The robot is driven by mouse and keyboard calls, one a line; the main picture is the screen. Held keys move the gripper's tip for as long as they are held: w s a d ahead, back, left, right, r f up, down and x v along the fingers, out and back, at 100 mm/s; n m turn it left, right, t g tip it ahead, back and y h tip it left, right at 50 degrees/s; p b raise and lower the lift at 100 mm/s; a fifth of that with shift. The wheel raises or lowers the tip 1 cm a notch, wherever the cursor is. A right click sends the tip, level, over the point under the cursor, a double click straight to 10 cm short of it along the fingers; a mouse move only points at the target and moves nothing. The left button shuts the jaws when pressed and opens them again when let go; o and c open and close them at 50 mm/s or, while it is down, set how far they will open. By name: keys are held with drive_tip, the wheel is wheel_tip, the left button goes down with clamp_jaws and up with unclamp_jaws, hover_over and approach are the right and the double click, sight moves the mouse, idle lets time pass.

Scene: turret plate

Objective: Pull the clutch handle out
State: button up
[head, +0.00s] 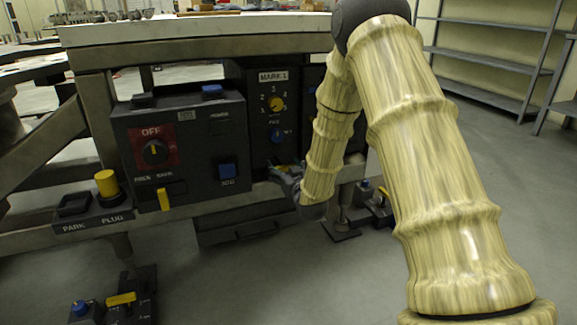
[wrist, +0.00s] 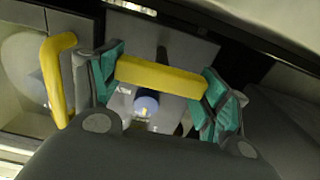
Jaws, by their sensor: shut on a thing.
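My gripper (wrist: 160,88) has its teal-padded fingers at the two ends of a yellow bar handle (wrist: 160,77) in the wrist view, and it is shut on it. The handle spans the gap between the fingers, in front of a grey panel. No label naming it as the clutch handle can be read. In the head view my gripper (head: 287,180) is at the lower part of the dark MARK 1 panel (head: 262,140), and the held handle is mostly hidden there.
A second yellow handle (wrist: 58,80) stands close left of my gripper in the wrist view. The control box (head: 185,150) has a red OFF dial, blue buttons and a yellow lever (head: 163,198). Floor pedals (head: 115,305) stand at lower left. Shelves (head: 490,65) stand back right.

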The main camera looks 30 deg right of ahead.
drive_tip(key=o, duration=1.5)
drive_tip(key=shift+s+d, duration=0.1)
drive_tip(key=shift+s, duration=0.2)
drive_tip(key=shift+c, duration=0.2)
drive_tip(key=shift+w, duration=0.1)
drive_tip(key=s+a, duration=0.2)
drive_tip(key=s, duration=1)
drive_tip(key=shift+a+f, duration=0.1)
